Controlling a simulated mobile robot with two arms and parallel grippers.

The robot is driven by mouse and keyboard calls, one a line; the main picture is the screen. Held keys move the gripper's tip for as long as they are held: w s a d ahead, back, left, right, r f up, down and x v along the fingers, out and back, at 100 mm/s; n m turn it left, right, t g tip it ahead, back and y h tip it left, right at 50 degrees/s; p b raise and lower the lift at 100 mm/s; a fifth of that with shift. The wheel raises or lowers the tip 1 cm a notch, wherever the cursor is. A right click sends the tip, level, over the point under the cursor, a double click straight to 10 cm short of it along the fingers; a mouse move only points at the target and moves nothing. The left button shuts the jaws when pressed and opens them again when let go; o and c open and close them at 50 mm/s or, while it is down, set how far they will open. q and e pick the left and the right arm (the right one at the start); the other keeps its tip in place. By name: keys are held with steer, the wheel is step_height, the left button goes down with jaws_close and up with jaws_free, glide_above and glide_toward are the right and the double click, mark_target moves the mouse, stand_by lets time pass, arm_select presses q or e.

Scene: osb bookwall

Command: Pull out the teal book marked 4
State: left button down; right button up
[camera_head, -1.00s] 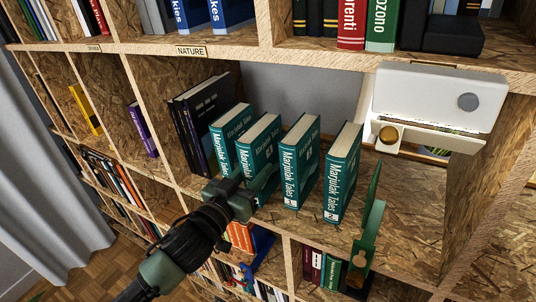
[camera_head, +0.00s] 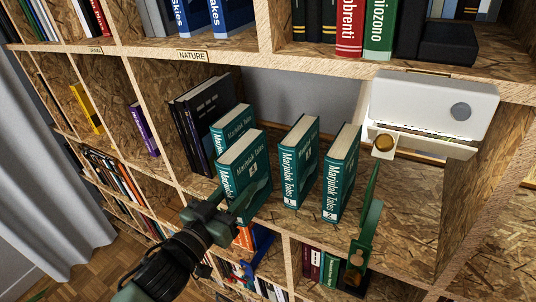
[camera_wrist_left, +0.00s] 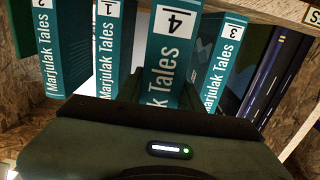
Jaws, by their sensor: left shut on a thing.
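The teal book marked 4 (camera_head: 243,168) stands out in front of its row on the middle shelf, still upright with a slight tilt. My left gripper (camera_head: 240,200) is shut on its lower spine end from the front.
Dark books (camera_head: 197,115) lean at the compartment's left. A white box-like device (camera_head: 432,100) stands at the right. The shelf board right of book 2 is mostly clear. Shelves with more books lie above and below.

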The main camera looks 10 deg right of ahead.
arm_select(q)
steer(key=v, duration=0.9)
steer(key=shift+s+r, duration=0.2)
steer(key=shift+s, duration=0.05)
